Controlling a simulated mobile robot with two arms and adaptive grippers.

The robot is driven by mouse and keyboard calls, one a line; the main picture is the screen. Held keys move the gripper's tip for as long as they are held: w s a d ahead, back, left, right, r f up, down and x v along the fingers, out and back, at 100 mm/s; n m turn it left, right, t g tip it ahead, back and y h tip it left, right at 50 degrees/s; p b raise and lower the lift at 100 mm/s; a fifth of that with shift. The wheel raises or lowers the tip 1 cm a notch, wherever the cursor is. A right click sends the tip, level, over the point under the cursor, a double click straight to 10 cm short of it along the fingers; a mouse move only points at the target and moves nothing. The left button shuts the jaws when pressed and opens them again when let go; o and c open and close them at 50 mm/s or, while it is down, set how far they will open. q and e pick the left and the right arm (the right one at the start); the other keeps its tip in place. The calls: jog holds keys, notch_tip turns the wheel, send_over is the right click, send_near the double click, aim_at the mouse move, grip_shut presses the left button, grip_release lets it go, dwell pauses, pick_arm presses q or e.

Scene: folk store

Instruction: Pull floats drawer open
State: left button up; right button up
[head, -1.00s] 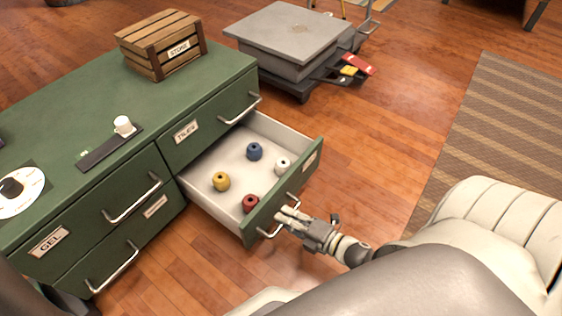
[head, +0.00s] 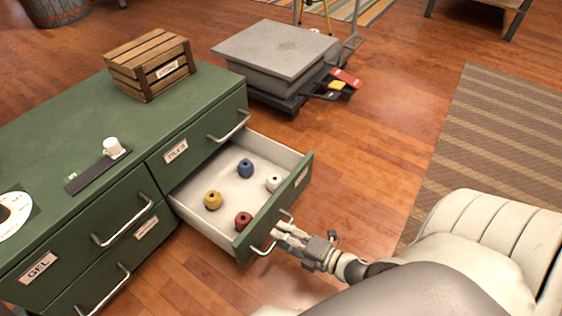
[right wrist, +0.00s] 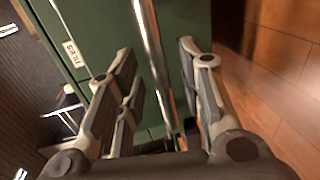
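The open drawer (head: 228,175) sticks out of the green cabinet (head: 60,125), below the drawer labelled TILES. Its label is too small to read. Inside lie a blue float (head: 245,169), a white float (head: 274,183), a yellow float (head: 212,200) and a red float (head: 243,220). My right gripper (head: 277,231) is at the metal handle on the drawer's front. In the right wrist view the handle bar (right wrist: 152,55) runs between the spread fingers (right wrist: 158,75), with gaps visible on both sides. My left gripper is not in view.
A wooden crate (head: 150,65) and a dark strip with a white cup (head: 112,147) stand on the cabinet. Wood floor (head: 370,150) is free beside the drawer.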

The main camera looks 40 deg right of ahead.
jog(key=v, duration=1.1)
